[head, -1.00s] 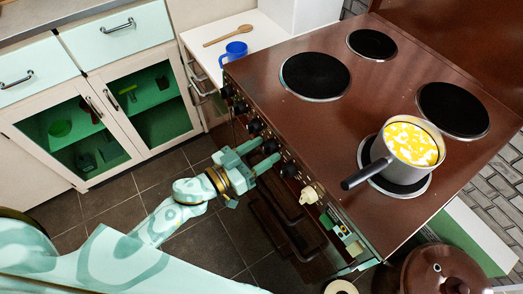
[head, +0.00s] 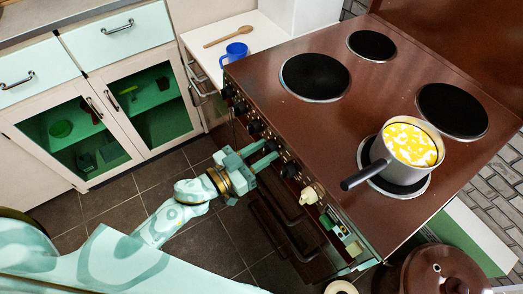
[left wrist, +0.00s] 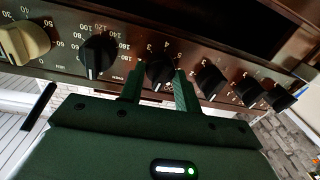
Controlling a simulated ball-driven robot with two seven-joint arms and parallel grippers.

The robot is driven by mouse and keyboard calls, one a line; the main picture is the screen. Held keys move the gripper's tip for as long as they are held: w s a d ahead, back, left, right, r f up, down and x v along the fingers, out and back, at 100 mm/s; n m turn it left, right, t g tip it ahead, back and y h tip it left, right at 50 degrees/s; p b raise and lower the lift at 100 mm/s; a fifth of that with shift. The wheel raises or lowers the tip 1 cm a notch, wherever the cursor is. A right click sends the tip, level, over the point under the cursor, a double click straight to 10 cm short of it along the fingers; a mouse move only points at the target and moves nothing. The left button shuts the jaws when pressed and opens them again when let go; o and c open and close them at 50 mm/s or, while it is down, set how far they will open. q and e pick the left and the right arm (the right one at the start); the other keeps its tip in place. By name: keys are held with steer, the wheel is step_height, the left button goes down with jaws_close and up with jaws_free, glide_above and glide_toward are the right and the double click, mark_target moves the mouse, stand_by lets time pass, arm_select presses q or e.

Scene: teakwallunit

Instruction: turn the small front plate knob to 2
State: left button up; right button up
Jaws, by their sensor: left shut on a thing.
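The brown stove (head: 330,115) has a row of knobs on its front panel. My left gripper (head: 271,152) is at this panel, with its fingers pointing at it. In the left wrist view its two green fingers (left wrist: 159,84) are shut on a black knob (left wrist: 158,70), one on each side. Numbers from about 3 to 6 show above this knob, and the fingers hide part of its dial. I cannot read its exact setting. My right gripper is not in view.
Beside the held knob are a black temperature knob (left wrist: 97,55) and a cream knob (left wrist: 24,42). Several black knobs sit on the other side.

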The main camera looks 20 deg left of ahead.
arm_select(q)
steer(key=m, duration=0.3)
steer(key=shift+m, duration=0.3)
steer(key=m, duration=0.4)
steer(key=shift+f+m, duration=0.15)
steer(key=shift+m, duration=0.25)
steer(key=m+h, duration=0.1)
steer(key=m, duration=0.3)
steer(key=shift+m, duration=0.3)
steer(key=shift+m+b, duration=0.35)
steer(key=shift+m, duration=1.65)
steer(key=o, duration=1)
